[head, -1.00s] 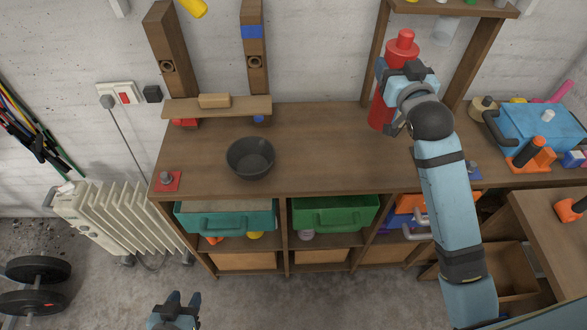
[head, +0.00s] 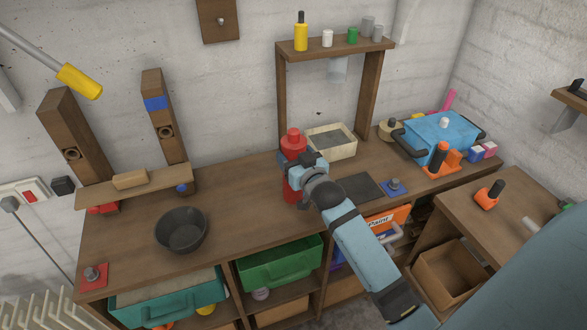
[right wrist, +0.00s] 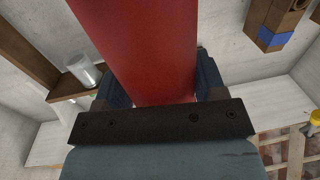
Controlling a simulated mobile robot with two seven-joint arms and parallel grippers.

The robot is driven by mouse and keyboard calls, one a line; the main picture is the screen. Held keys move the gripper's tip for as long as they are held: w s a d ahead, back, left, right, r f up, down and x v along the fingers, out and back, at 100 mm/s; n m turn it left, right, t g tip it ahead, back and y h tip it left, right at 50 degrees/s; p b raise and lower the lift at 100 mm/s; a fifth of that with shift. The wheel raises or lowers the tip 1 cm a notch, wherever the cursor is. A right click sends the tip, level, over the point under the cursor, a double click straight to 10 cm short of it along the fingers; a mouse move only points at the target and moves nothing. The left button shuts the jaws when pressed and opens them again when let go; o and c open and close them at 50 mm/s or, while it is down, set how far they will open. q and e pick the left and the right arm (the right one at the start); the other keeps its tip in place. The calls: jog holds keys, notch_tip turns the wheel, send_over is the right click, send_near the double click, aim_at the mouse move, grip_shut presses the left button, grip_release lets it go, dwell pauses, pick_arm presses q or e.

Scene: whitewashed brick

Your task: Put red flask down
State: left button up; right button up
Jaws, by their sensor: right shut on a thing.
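The red flask (head: 291,186), with a narrower red cap, is upright at the workbench (head: 240,205), in front of the left post of the small shelf. My right gripper (head: 299,164) is shut around its upper part. In the right wrist view the red flask (right wrist: 145,45) fills the space between the two dark fingers of the right gripper (right wrist: 163,92). I cannot tell whether the flask's base touches the bench top. My left gripper is out of view.
A dark bowl (head: 181,230) stands to the left on the bench. A cream tray (head: 331,141) and a dark flat mat (head: 357,188) lie right of the flask. A blue box (head: 440,137) is farther right. Bare bench lies between bowl and flask.

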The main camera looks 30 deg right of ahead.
notch_tip(320, 180, down, 5)
jog(key=shift+r, duration=0.2)
dwell(0.3)
